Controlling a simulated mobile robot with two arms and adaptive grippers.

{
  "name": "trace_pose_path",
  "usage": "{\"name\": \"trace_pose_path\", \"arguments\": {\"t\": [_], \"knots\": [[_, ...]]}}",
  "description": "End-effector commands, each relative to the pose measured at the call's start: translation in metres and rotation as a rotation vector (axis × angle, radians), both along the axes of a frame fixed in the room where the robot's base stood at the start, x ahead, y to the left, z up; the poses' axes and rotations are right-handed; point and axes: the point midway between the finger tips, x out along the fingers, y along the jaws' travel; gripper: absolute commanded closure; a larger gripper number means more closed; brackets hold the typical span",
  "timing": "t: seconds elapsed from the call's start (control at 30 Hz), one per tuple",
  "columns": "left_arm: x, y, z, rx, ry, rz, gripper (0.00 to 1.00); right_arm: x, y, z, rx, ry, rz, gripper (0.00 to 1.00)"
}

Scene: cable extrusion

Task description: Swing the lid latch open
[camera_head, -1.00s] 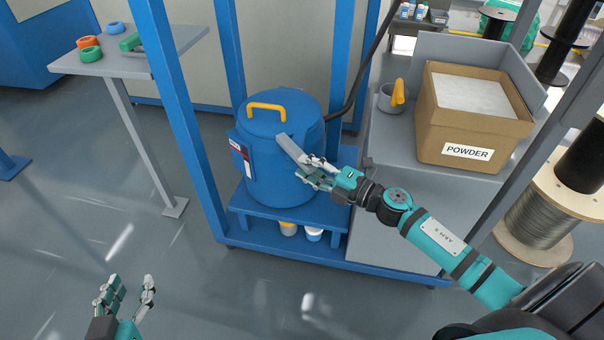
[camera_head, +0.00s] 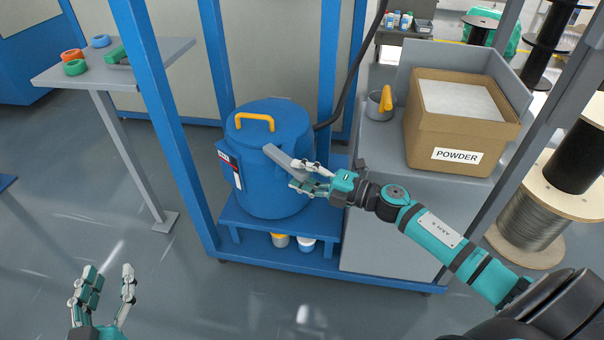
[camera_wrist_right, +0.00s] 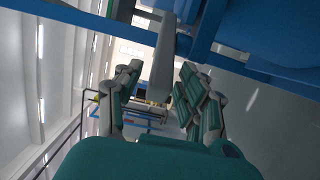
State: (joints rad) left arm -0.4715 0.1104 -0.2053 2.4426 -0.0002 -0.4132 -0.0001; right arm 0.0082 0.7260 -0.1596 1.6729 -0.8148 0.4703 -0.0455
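The blue drum (camera_head: 270,185) stands on a blue shelf, with an orange-yellow handle (camera_head: 254,121) on its lid. The grey lid latch (camera_head: 282,157) is a flat bar slanting down and right across the drum's front right side. My right gripper (camera_head: 302,177) is at the latch's lower right end. In the right wrist view the latch (camera_wrist_right: 164,62) runs between its spread fingers (camera_wrist_right: 160,98), with a visible gap on the left side. Contact on the right side is unclear. My left gripper (camera_head: 108,283) is open and empty above the floor at lower left.
Blue frame posts (camera_head: 172,125) stand around the drum. A grey cabinet (camera_head: 385,215) to its right carries a POWDER box (camera_head: 460,140) and a metal scoop cup (camera_head: 378,106). Wire spools (camera_head: 535,215) stand at right. A small grey table (camera_head: 150,58) is at left.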

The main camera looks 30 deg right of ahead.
Motion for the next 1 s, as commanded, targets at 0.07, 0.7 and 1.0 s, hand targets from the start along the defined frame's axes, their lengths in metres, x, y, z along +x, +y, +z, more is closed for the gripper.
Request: {"name": "trace_pose_path", "arguments": {"t": [0.07,0.7,1.0], "knots": [[0.0,0.0,0.0,0.0,0.0,0.0,0.6,0.0,0.0,0.0,0.001,0.001,0.0,0.57],[0.0,0.0,0.0,0.0,0.001,0.0,0.6,-0.059,-0.044,-0.002,0.001,0.006,-0.001,0.57],[0.0,0.0,0.0,0.0,0.001,0.0,0.6,-0.092,-0.07,-0.001,0.001,0.002,0.0,0.57]]}}
